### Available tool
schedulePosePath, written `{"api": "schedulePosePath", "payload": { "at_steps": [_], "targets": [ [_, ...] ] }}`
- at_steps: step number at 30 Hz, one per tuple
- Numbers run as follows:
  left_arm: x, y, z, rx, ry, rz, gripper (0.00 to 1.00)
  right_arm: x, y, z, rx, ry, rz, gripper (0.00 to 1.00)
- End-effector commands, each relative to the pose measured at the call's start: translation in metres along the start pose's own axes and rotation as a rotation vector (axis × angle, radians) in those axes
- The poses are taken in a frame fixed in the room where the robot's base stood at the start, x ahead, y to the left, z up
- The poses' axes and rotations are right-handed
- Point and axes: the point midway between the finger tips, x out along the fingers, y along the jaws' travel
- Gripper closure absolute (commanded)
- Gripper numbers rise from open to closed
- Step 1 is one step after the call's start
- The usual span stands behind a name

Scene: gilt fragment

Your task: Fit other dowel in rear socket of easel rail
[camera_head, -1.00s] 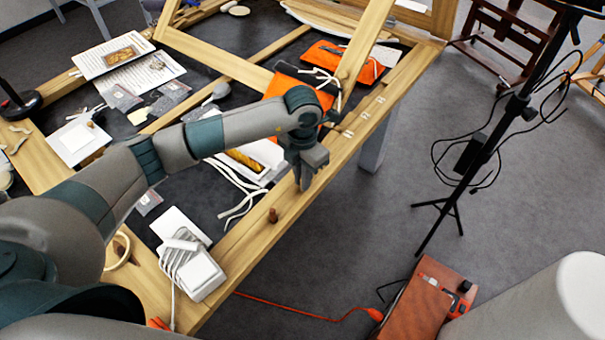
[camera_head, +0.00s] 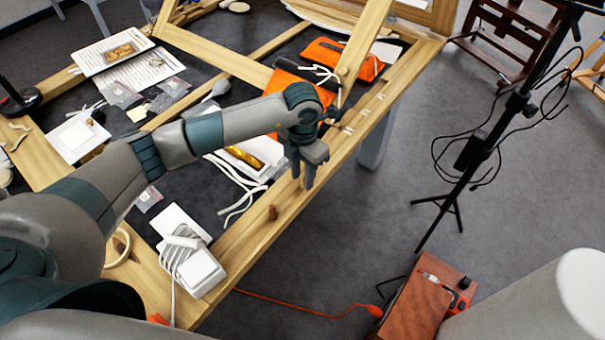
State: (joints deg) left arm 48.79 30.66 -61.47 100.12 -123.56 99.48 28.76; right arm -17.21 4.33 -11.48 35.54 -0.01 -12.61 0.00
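The easel rail (camera_head: 240,243) is the light wooden beam along the table frame's right side. A small brown dowel (camera_head: 272,212) stands on the rail, short of my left gripper. My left gripper (camera_head: 303,181) points down over the rail, beyond the dowel and apart from it. Its two fingers are parted, with no dowel visible between them. Small pale marks (camera_head: 364,113) show farther up the rail. I cannot make out the rear socket. My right gripper is out of view.
A white box with a coiled cable (camera_head: 203,271) sits at the rail's near end. Orange cloth (camera_head: 343,57) and a slanted wooden beam (camera_head: 362,45) stand beyond the gripper. White straps (camera_head: 238,183) lie left of the rail. A black stand (camera_head: 487,145) and red case (camera_head: 420,303) are on the floor at right.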

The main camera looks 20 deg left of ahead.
Motion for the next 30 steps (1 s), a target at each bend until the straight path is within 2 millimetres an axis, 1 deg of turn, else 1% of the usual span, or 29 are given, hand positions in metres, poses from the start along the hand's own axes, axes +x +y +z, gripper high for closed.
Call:
{"api": "schedulePosePath", "payload": {
  "at_steps": [1, 5, 12, 18, 21, 24, 30],
  "targets": [
    [-0.003, 0.000, 0.001, 0.000, -0.004, 0.000, 0.70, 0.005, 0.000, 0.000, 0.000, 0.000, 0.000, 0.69],
    [-0.018, 0.000, 0.002, 0.002, -0.006, 0.001, 0.70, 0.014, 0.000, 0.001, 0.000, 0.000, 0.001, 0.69],
    [-0.060, 0.000, 0.002, 0.002, -0.007, 0.002, 0.70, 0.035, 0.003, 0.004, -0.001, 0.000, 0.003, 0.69],
    [-0.095, 0.000, 0.001, 0.002, -0.007, 0.002, 0.70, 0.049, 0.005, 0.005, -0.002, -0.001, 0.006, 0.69],
    [-0.106, 0.000, 0.001, 0.000, -0.004, 0.002, 0.70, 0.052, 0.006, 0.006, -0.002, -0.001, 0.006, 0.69],
    [-0.114, 0.000, 0.001, 0.001, -0.003, 0.000, 0.70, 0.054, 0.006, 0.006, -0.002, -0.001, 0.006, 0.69],
    [-0.119, 0.000, 0.000, 0.000, -0.002, 0.000, 0.70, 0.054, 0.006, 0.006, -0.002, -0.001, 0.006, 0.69]
  ]
}}
